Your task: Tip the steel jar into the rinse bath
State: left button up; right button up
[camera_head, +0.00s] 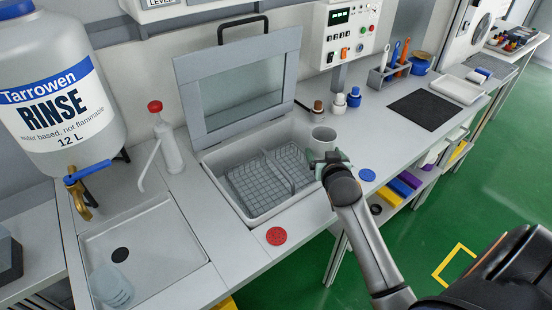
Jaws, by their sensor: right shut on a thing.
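The rinse bath (241,209) is a pale rectangular basin set in the bench, with its framed lid (184,72) standing open at the back. Wire baskets (262,180) lie inside it. The steel jar (322,136) is a grey cylinder, roughly upright, at the right side of the bath. My right gripper (329,160) is shut on the jar, reaching in from the lower right; the gripper hides the jar's lower part. I cannot tell how high the jar is above the bath's rim. My left gripper is not in view.
A red disc (276,236) lies before the bath and a blue disc (367,175) right of it. Small capped bottles (338,103) stand behind the jar. A sink (165,253), a wash bottle (167,143) and a large rinse tank (50,90) are at left.

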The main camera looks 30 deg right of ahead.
jog(key=shift+a, duration=0.1)
dwell(0.3)
jog(key=shift+w+a+f+n+h+b, duration=0.25)
jog(key=shift+a+f+n+h+b, duration=0.15)
jog(key=shift+n+b, duration=0.5)
jog(key=a+n+b, duration=0.1)
jog(key=w+a+n+g+h+b, duration=0.1)
jog(key=w+n+h+b, duration=0.1)
jog(key=n, duration=0.1)
jog(key=shift+a+f+g, duration=0.35)
jog(key=shift+a+g, duration=0.05)
jog(key=shift+n+h, duration=0.3)
jog(key=shift+h, duration=0.1)
jog(key=shift+a+r+n+g+h+p, duration=0.1)
jog(key=shift+r+n+g+h+p, duration=0.2)
jog(key=shift+r+n+h+p, duration=0.75)
dwell(0.5)
jog(key=shift+w+a+f+n+b, duration=0.1)
jog(key=shift+f+n+b, duration=0.4)
jog(key=shift+n+b, duration=0.35)
dwell(0.4)
jog(key=shift+w+a+r+n+h, duration=0.25)
jog(key=shift+w+a+r+n, duration=0.3)
jog(key=shift+n, duration=0.25)
dwell(0.5)
